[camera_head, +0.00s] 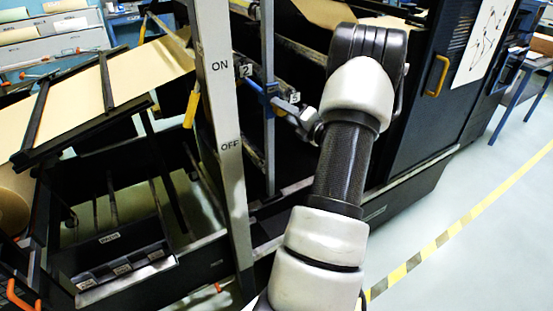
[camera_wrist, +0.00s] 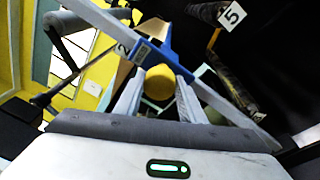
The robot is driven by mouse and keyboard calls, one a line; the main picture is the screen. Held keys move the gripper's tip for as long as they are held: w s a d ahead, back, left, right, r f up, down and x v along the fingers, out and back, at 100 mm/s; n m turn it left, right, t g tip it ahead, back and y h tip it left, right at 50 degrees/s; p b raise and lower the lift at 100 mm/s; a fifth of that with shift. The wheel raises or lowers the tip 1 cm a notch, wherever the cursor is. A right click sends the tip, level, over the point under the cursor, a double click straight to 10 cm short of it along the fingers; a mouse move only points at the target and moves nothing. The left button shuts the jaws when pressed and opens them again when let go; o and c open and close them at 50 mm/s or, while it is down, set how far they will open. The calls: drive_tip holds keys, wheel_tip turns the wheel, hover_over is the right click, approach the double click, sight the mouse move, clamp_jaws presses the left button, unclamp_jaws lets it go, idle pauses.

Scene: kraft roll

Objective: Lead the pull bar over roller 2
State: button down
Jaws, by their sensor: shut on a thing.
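My gripper (camera_wrist: 163,76) is shut on the yellow grip (camera_wrist: 159,84) of the pull bar, which shows between the two pale fingers in the wrist view. A blue bracket (camera_wrist: 152,52) sits just beyond the fingertips, on a pale bar (camera_wrist: 108,18) that crosses the view diagonally. In the head view, the blue part (camera_head: 267,93) is beside the tag 2 (camera_head: 247,70), left of my wrist. My arm hides much of the gripper there. The tag 2 also shows in the wrist view (camera_wrist: 121,50). I cannot tell how the bar lies against roller 2.
A pale upright post (camera_head: 222,120) marked ON and OFF stands left of my arm. Brown paper (camera_head: 75,105) lies on a sloping frame at left. A dark cabinet (camera_head: 420,110) stands at right. Tag 5 (camera_wrist: 231,14) is upper right.

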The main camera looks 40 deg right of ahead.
drive_tip(key=a+f+b, duration=0.2)
drive_tip(key=f+b, duration=0.3)
drive_tip(key=f, duration=1.2)
drive_tip(key=a+f+b, duration=0.2)
drive_tip(key=f+b, duration=0.3)
drive_tip(key=f, duration=1.3)
drive_tip(key=shift+w+f, duration=0.2)
drive_tip(key=shift+w, duration=0.25)
drive_tip(key=shift+f, duration=0.1)
